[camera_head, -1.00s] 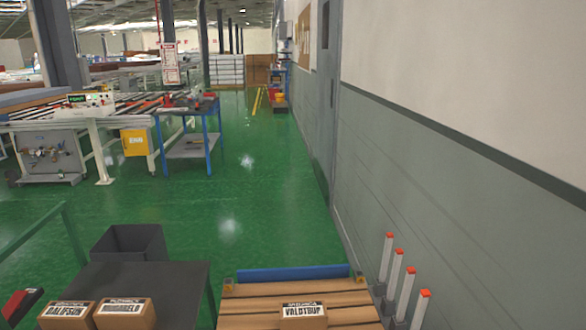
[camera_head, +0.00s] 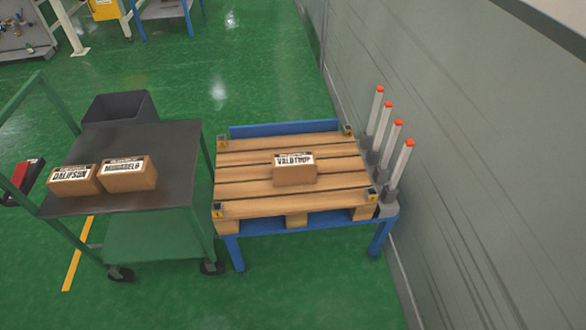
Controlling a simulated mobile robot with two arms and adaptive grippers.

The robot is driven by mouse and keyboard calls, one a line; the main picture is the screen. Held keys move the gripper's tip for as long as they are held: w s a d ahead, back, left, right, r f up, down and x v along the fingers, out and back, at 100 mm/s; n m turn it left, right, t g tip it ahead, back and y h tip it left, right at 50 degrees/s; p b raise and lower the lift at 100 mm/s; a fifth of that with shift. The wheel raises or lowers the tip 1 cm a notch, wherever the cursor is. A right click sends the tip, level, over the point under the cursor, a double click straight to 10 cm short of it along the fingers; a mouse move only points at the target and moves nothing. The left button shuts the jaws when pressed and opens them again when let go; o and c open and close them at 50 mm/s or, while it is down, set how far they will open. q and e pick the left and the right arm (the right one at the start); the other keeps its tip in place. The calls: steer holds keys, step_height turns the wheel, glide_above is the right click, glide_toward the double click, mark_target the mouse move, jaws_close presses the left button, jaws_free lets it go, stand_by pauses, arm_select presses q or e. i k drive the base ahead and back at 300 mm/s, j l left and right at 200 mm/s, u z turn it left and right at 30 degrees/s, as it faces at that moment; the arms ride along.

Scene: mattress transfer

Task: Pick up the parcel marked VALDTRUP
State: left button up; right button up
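The parcel marked VALDTRUP (camera_head: 295,174) is a small brown box with a white label. It sits upright on the slats of a wooden pallet (camera_head: 250,208), a little right of the pallet's middle. The pallet rests on a blue stand (camera_head: 300,227). Neither of my grippers shows in the head view, so their state is hidden.
A green cart (camera_head: 160,190) with a dark top stands left of the stand, bearing a DALIFSUN parcel (camera_head: 72,182) and another labelled parcel (camera_head: 128,178). A dark bin (camera_head: 118,107) is behind them. Several orange-tipped posts (camera_head: 398,165) line the stand's right side, by the wall. The floor in front is clear.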

mark_target(299, 167)
steer(key=i+j, duration=0.8)
